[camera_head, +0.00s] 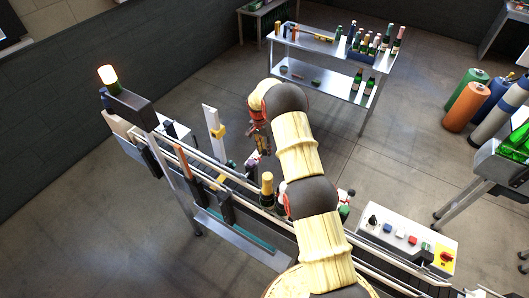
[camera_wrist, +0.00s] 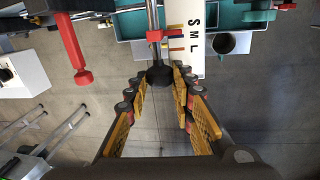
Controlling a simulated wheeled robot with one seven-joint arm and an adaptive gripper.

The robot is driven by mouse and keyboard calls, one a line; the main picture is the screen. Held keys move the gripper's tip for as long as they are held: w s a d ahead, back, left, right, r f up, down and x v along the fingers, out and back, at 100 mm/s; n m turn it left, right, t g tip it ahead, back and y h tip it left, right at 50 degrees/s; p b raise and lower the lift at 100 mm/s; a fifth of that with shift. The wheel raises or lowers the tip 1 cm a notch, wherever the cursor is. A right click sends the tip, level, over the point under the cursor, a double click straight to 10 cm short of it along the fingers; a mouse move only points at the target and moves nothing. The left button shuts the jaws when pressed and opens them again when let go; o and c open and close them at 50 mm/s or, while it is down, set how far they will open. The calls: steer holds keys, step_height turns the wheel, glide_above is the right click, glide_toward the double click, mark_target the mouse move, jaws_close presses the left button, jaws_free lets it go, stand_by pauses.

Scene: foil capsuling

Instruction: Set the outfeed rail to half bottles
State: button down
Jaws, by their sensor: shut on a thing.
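My gripper (camera_wrist: 160,78) is shut on a dark round knob (camera_wrist: 160,75), which sits between its yellow-padded fingertips in the wrist view. The knob is on the end of a metal rod (camera_wrist: 153,14). A red clamp-like piece (camera_wrist: 157,36) sits on the rod beyond the knob, its tip toward the scale. A white scale plate (camera_wrist: 196,65) beside it bears the letters S, M and L and coloured marks. In the head view my gripper (camera_head: 262,143) is beyond the bottling line, partly hidden by my arm. The knob cannot be made out there.
A red lever (camera_wrist: 74,48) hangs left of the gripper in the wrist view. A gold-topped bottle (camera_head: 267,186) stands on the conveyor. A control box (camera_head: 408,237) stands at right. A bottle table (camera_head: 335,48) is behind, with open floor between.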

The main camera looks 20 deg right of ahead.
steer(key=shift+w+d+r+b, duration=0.1)
steer(key=shift+w+d+b, duration=0.15)
steer(key=shift+b, duration=0.05)
steer(key=c, duration=1.6)
jaws_free()
steer(key=shift+c, duration=0.2)
steer(key=shift+o, duration=0.5)
step_height(320, 180, up, 12)
steer(key=w, duration=0.1)
steer(key=shift+w+a, duration=0.35)
steer(key=shift+a, duration=0.1)
